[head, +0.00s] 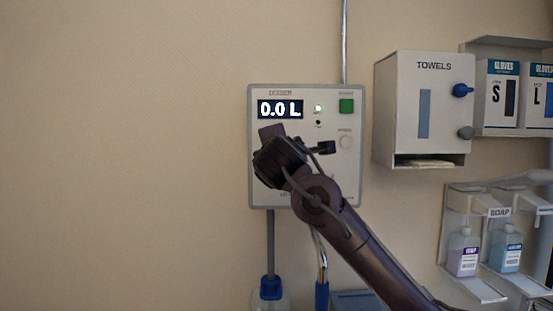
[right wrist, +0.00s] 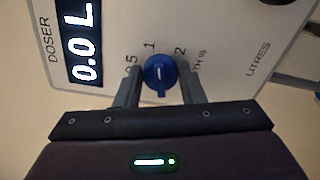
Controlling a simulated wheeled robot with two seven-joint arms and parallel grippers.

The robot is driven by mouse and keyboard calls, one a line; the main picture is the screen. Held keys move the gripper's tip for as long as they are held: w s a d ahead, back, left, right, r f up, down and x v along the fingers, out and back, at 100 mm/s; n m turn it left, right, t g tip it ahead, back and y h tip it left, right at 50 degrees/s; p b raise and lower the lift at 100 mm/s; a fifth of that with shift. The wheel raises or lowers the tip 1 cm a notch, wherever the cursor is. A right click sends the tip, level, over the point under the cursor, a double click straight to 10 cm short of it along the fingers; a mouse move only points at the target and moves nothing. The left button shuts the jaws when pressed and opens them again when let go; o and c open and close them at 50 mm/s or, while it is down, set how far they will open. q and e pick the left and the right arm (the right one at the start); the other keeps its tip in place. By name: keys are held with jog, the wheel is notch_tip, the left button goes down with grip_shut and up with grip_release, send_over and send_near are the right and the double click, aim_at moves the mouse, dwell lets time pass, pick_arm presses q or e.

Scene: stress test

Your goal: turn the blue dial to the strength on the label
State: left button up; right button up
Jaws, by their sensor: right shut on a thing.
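The doser (head: 257,150) is a pale wall box with a grey rim and a display (head: 280,109) reading 0.0 L. Its blue dial (right wrist: 160,74) shows in the right wrist view, with marks including 1 and 2 around it. A white line on the dial runs roughly towards the 1 and 2 side; the exact setting is unclear. My right gripper (right wrist: 161,80) is shut on the dial, a finger on either side. In the head view my right gripper (head: 275,150) hides the dial. I see no readable strength label. My left gripper is out of view.
A towel dispenser (head: 400,115), glove boxes (head: 501,95) and soap bottles (head: 463,252) are to the right. A blue-capped container (head: 270,290) is below. The left wall is clear.

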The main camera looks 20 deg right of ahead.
jog(key=shift+f+m+b, duration=0.15)
jog(key=shift+m+b, duration=0.8)
jog(key=shift+m, duration=1.3)
jog(key=shift+f+m+b, duration=0.15)
jog(key=shift+m+b, duration=0.75)
jog(key=shift+m, duration=1.35)
jog(key=o, duration=1)
jog(key=shift+c, duration=0.2)
jog(key=shift+r, duration=0.1)
jog(key=b+v, duration=0.3)
jog(key=v, duration=0.4)
jog(key=shift+s, duration=0.4)
jog(key=shift+a+r, duration=0.1)
jog(key=shift+a, duration=0.05)
